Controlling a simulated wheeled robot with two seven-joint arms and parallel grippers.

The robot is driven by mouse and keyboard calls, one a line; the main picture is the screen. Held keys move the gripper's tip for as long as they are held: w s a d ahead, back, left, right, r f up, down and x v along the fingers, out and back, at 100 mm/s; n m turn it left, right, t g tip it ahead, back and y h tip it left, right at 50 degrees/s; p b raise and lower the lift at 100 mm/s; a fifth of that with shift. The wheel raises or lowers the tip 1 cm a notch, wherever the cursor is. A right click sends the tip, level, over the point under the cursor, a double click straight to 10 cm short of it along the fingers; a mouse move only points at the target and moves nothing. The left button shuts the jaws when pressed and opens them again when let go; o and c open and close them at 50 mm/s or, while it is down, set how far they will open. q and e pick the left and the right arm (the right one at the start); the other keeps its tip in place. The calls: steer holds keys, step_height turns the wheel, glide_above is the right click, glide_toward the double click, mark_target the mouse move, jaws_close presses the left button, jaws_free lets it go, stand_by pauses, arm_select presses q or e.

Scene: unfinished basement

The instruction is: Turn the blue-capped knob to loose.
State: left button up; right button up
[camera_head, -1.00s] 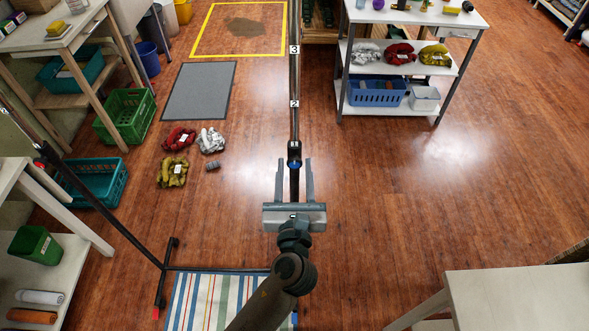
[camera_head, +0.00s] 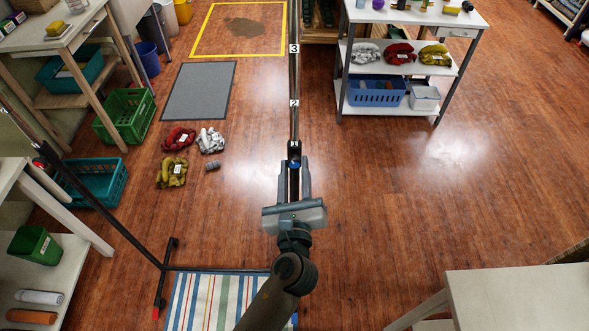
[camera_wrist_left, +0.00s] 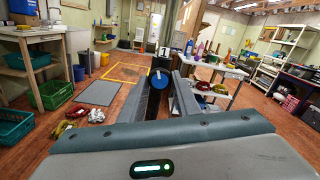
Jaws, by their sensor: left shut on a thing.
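The blue-capped knob (camera_head: 294,165) sits on a dark collar on an upright pole (camera_head: 294,75) that carries number labels 2 and 3. Its round blue cap also shows between the fingers in the left wrist view (camera_wrist_left: 159,77). My left gripper (camera_head: 294,172) reaches up from below in the head view, with one finger on each side of the knob, and is shut on it. The fingers hide the knob's sides. My right gripper is in neither view.
Another slanting pole (camera_head: 105,213) with a red-marked fitting stands at left, beside a teal crate (camera_head: 118,190). Sandbags lie on the floor left of the knob. A striped mat (camera_head: 205,300) lies below. A white shelf table (camera_head: 360,55) stands at back right.

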arm_select(q)
steer(key=shift+n+b, duration=0.3)
steer(key=shift+n, duration=1.3)
steer(key=o, duration=1)
steer(key=shift+o, duration=0.2)
